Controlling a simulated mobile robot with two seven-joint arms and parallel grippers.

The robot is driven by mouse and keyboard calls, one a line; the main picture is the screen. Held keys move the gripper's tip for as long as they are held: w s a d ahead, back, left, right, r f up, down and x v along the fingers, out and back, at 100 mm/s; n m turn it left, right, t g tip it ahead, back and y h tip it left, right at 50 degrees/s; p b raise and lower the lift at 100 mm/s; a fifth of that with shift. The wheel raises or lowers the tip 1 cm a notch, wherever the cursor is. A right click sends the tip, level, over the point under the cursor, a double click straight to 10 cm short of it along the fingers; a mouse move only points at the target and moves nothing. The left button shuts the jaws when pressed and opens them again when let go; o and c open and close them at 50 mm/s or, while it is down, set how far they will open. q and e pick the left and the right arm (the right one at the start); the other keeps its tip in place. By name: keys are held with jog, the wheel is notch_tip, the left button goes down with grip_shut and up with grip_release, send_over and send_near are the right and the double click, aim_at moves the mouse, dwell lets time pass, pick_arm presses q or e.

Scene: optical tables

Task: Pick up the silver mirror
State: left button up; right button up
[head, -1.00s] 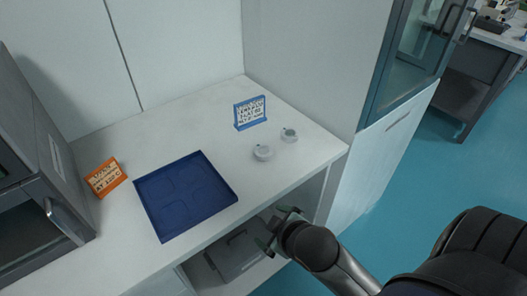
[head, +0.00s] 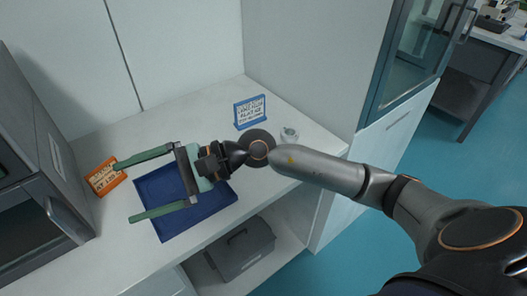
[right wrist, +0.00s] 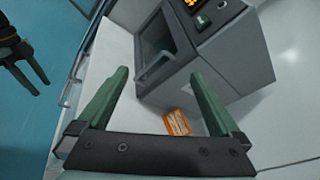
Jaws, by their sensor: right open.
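A second similar round piece seen earlier is hidden behind my right wrist. I cannot tell which is the silver mirror. My right gripper (head: 127,191) is open and empty, above the left part of the blue tray, its fingers pointing left. It also shows open in the right wrist view (right wrist: 158,73).
The blue tray (head: 215,201) lies on the table (head: 190,112). An orange sign (head: 103,180) stands close to a right gripper finger, beside a grey machine (head: 45,150). A blue sign (head: 250,112) stands at the back. A grey box (head: 243,250) sits on the shelf below.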

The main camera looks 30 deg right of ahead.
jog(key=w+d+f+n+h, duration=0.3)
jog(key=d+f+h, duration=0.15)
jog(key=d, duration=0.25)
jog(key=w+d+f+n+h, duration=0.2)
jog(key=d+f+n+h, duration=0.25)
jog(key=d, duration=0.25)
jog(key=w+d+r+h, duration=0.25)
jog(key=d+h, duration=0.65)
jog(key=d, duration=0.9)
jog(key=shift+n+g, duration=0.25)
jog(key=shift+g, duration=0.05)
jog(key=x, duration=0.6)
jog(key=shift+w+a+f+p, duration=0.2)
jog(key=shift+a+f+p, duration=0.05)
jog(key=shift+f+p, duration=0.05)
jog(key=shift+w+a+p+x, duration=0.15)
jog(key=shift+p+x, duration=0.1)
jog(key=shift+x, duration=1.15)
jog(key=shift+w+a+p+x, duration=0.1)
jog(key=shift+a+p+x, duration=0.1)
jog(key=shift+x, duration=1.2)
jog(key=shift+c, duration=0.2)
jog(key=shift+w+r, duration=0.1)
jog(key=c, duration=1.5)
